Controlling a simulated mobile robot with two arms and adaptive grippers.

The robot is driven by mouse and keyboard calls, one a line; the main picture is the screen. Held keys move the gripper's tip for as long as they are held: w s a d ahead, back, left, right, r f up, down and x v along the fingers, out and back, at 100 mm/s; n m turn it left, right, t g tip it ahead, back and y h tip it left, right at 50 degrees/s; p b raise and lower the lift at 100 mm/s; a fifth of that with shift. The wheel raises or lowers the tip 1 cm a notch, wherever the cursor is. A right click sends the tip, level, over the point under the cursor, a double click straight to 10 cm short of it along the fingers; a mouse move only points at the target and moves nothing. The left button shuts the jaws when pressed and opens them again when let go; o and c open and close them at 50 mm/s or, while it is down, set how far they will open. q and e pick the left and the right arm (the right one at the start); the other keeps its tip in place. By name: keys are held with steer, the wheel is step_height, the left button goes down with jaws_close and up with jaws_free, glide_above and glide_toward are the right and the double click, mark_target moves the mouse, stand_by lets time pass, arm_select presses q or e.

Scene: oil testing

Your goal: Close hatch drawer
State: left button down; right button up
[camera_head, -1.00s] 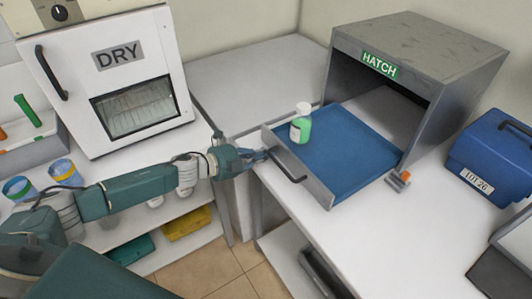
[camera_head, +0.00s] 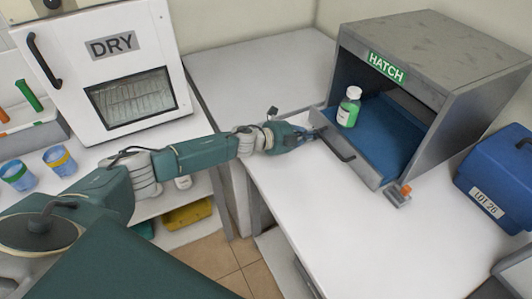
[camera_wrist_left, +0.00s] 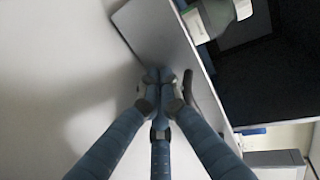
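The grey hatch (camera_head: 440,55) stands on the right table with its green label facing me. Its drawer, a tray with a blue bottom (camera_head: 385,140) and a grey front panel (camera_head: 365,170), is partly pulled out. A bottle with green contents (camera_head: 349,107) stands upright in the drawer near its front left. The dark handle (camera_head: 338,146) is on the front panel. My left gripper (camera_head: 312,133) is at the left part of the front panel. In the left wrist view its fingertips (camera_wrist_left: 166,76) are together against or very near the panel (camera_wrist_left: 155,35), beside the handle (camera_wrist_left: 189,88). My right gripper is out of view.
A small grey piece with an orange top (camera_head: 398,194) sits by the drawer's right corner. A blue case (camera_head: 497,170) stands to the right. The white DRY oven (camera_head: 125,75) is at the left. The table in front of the drawer is clear.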

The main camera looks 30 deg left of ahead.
mark_target(332, 126)
arm_select(q)
steer(key=w+d, duration=0.1)
steer(key=w, duration=0.1)
steer(key=w+d+b, duration=0.1)
steer(key=w+d, duration=0.1)
steer(key=shift+w+d+b, duration=0.2)
steer(key=shift+w+b, duration=0.1)
steer(key=shift+w+d, duration=0.3)
steer(key=shift+w, duration=0.15)
steer(key=shift+r, duration=0.2)
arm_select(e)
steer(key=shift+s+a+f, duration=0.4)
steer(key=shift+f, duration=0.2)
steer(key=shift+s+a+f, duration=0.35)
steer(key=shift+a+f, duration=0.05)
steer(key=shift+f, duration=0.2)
arm_select(q)
steer(key=shift+r, duration=0.1)
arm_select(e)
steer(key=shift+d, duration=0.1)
